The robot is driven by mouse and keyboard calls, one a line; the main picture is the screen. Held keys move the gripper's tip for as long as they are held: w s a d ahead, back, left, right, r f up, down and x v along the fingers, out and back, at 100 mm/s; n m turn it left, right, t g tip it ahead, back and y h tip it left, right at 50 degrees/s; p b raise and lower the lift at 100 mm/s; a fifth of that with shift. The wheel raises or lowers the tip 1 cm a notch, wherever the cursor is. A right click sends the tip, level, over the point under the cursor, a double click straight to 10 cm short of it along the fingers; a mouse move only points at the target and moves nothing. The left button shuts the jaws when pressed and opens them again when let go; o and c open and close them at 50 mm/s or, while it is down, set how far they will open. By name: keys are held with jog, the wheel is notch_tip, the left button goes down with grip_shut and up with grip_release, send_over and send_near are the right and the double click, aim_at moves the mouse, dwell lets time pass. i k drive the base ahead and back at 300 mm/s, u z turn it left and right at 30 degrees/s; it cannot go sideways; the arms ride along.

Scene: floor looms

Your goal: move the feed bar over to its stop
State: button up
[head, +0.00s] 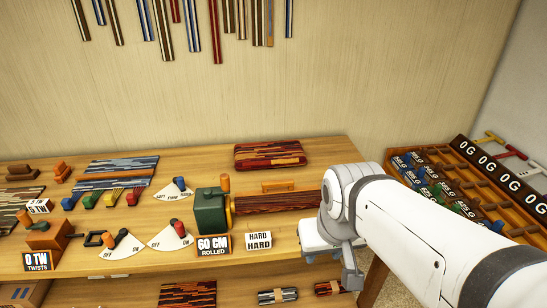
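A green block (209,213) with an orange post (225,184) stands on the wooden bench, and a dark red striped roll (275,204) extends right from it. A low orange bar (283,187) lies just behind the roll; it may be the feed bar, but no label says so. Its right end is close to my arm. My gripper (340,262) is at the bench's right front, right of the roll's visible end. My arm hides part of that area. I cannot see both fingertips clearly, nor whether they hold anything.
Signs reading "60 CM ROLLED" (214,244) and "HARD HARD" (259,241) stand in front. Lever dials (170,236), coloured sliders (110,198) and an orange crank box (50,236) are left. An orange rack (466,190) is right.

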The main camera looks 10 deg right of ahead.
aim_at(289, 183)
jog(key=u, duration=0.05)
jog(key=i, duration=1)
jog(key=z, duration=0.05)
